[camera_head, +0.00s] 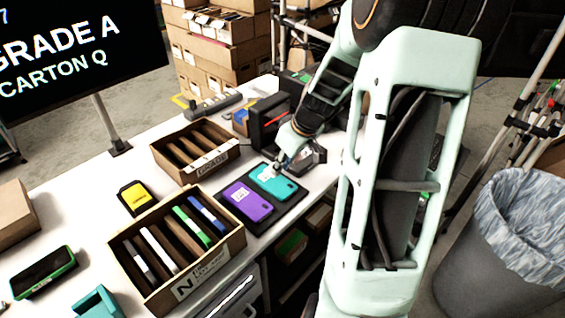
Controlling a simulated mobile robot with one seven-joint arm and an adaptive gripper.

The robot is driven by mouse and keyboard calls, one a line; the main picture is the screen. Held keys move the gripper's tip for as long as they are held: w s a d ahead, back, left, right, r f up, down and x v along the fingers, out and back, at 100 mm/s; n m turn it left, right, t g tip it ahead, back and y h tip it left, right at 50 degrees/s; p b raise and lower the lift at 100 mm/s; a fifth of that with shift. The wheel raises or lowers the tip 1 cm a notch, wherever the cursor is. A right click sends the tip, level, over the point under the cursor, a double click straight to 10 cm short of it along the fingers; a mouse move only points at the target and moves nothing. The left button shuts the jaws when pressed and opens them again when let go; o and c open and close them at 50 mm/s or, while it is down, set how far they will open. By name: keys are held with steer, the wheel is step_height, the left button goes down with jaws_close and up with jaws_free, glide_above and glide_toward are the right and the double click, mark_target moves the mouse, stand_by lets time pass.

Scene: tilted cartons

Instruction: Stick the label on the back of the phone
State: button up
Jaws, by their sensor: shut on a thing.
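A teal phone (280,187) lies back up on a dark mat (270,217), beside a purple phone (252,207) that bears a white label (240,194). My gripper (281,161) is at the far end of the teal phone, pointing down. It is shut on a small white label (268,173), which shows over the upper left of the teal phone's back. I cannot tell whether this label touches the phone. The fingertips are small and partly unclear.
Two tilted cartons, an empty-looking one (208,171) and one holding several phones (235,249), stand left of the mat. A screen (70,45) reads "GRADE A CARTON Q". A black device (268,125) stands behind the mat. A yellow-black item (134,198) and green-edged phone (43,271) lie left.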

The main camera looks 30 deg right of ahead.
mark_target(279, 185)
steer(key=shift+f+b, duration=1.2)
steer(key=shift+f, duration=1.45)
steer(key=shift+f+b, duration=0.25)
steer(key=shift+b, duration=0.1)
steer(key=o, duration=0.7)
steer(key=shift+o, duration=0.2)
steer(key=w+a+r+p+v, duration=0.1)
steer(key=w+p+v, duration=0.1)
steer(key=v, duration=1.5)
steer(key=shift+r+p, duration=0.3)
steer(key=shift+p, duration=0.5)
steer(key=shift+d, duration=0.15)
